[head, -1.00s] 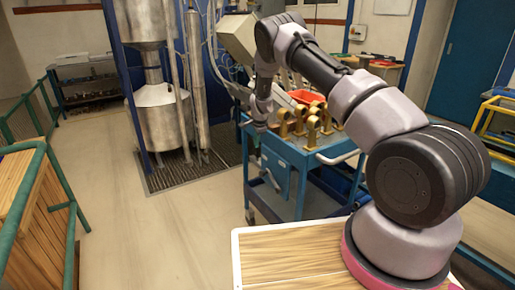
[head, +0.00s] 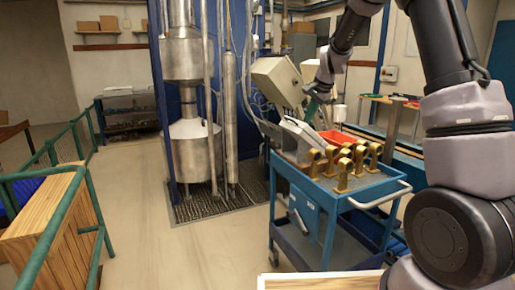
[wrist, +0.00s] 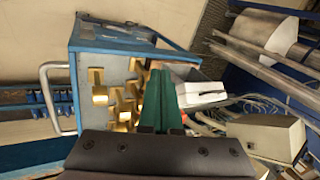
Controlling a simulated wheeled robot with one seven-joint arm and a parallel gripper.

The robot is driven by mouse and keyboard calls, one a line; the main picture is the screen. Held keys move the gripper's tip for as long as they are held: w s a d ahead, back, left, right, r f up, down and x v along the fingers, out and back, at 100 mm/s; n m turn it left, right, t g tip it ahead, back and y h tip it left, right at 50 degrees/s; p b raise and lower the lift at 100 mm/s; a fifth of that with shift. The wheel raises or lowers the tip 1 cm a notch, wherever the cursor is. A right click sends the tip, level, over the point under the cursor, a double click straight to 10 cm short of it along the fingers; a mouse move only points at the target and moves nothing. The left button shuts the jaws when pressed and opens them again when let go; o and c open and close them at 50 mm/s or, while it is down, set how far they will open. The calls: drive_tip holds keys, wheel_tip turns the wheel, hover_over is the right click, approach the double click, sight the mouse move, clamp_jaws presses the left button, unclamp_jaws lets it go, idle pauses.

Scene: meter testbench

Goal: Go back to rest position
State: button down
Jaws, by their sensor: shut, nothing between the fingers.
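My gripper (head: 315,104) is raised above the blue cart (head: 362,197) in the head view, near the grey boxes behind it. In the wrist view its two green fingers (wrist: 161,98) are together with nothing between them. The cart carries several brass-coloured fittings (head: 342,180), a red bin (head: 340,138) and a white-grey device (head: 300,138). The wrist view looks down on the cart top, with the brass fittings (wrist: 98,88) left of the fingers and the white device (wrist: 200,94) to their right. The fingers hide part of the cart.
A steel tank column (head: 193,150) with blue posts stands left of the cart on a dark floor grate. A green railing (head: 100,215) and wooden crate (head: 45,220) are at the left. The floor between them and the cart is clear.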

drive_tip(key=s+d+r+n+t, duration=0.1)
drive_tip(key=s+d+r+n, duration=0.1)
drive_tip(key=s+r, duration=0.6)
drive_tip(key=s+d+r+n, duration=0.15)
drive_tip(key=s+r, duration=0.35)
drive_tip(key=s, duration=0.6)
drive_tip(key=s+d+n+t, duration=0.1)
drive_tip(key=s+d+n, duration=0.1)
drive_tip(key=s, duration=1.6)
drive_tip(key=shift+s+r+n, duration=0.2)
drive_tip(key=shift+s+n, duration=0.2)
drive_tip(key=shift+n, duration=0.25)
